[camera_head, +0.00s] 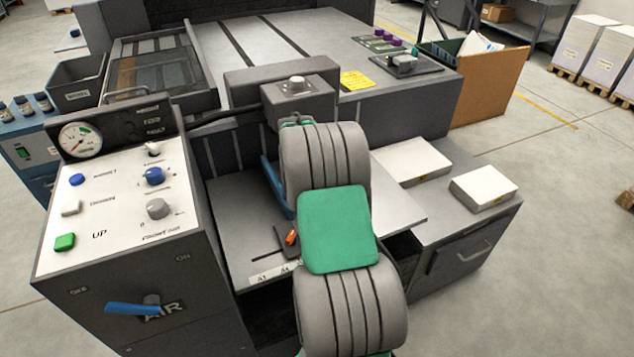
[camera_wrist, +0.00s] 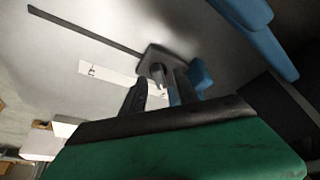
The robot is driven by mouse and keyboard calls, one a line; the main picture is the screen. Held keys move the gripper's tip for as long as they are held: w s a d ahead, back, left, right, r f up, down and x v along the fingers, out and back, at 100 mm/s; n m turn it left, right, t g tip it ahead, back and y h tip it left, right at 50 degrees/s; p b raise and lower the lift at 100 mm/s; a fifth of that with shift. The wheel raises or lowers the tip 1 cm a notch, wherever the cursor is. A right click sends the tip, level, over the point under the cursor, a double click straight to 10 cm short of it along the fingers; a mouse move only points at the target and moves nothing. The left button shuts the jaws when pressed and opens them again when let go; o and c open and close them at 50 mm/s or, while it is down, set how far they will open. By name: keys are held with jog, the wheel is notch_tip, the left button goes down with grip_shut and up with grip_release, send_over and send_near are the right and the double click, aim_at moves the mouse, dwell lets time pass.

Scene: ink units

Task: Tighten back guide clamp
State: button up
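The back guide clamp (camera_head: 289,238) looks like a dark base with an orange lever, by the slot and white scale on the grey feed table (camera_head: 238,220). In the wrist view its dark base (camera_wrist: 158,57) lies just beyond the fingertips, and the orange lever does not show. My gripper (camera_wrist: 159,84) points at it with its two dark fingers apart, pale table showing between them. A small grey piece shows between the tips; I cannot tell whether they touch it. In the head view my arm hides the gripper.
A blue guide bar (camera_head: 276,187) stands beside the clamp and shows large in the wrist view (camera_wrist: 258,32). The control panel (camera_head: 125,200) with knobs and gauge is at left. Two white paper stacks (camera_head: 484,187) lie at right. The feed table's left part is clear.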

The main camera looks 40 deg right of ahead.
jog(key=shift+r, duration=0.1)
jog(key=v, duration=0.7)
jog(key=shift+a+r+p, duration=0.2)
jog(key=shift+r+p, duration=0.05)
jog(key=shift+p, duration=0.2)
jog(key=shift+s, duration=0.1)
jog(key=s+a+r+n+t+y+p, duration=0.1)
jog(key=s+a+r+n+p, duration=0.15)
jog(key=a+r+p, duration=0.45)
jog(key=s+a+r+n+y+p, duration=0.15)
jog(key=a+r+n, duration=0.25)
jog(key=a+r, duration=0.65)
jog(key=s+a+r+n+y+p, duration=0.1)
jog(key=s+a+r+n+p, duration=0.2)
jog(key=s+a, duration=1)
jog(key=a+n+p, duration=0.2)
jog(key=n+p, duration=0.1)
jog(key=p, duration=0.1)
jog(key=shift+r, duration=0.2)
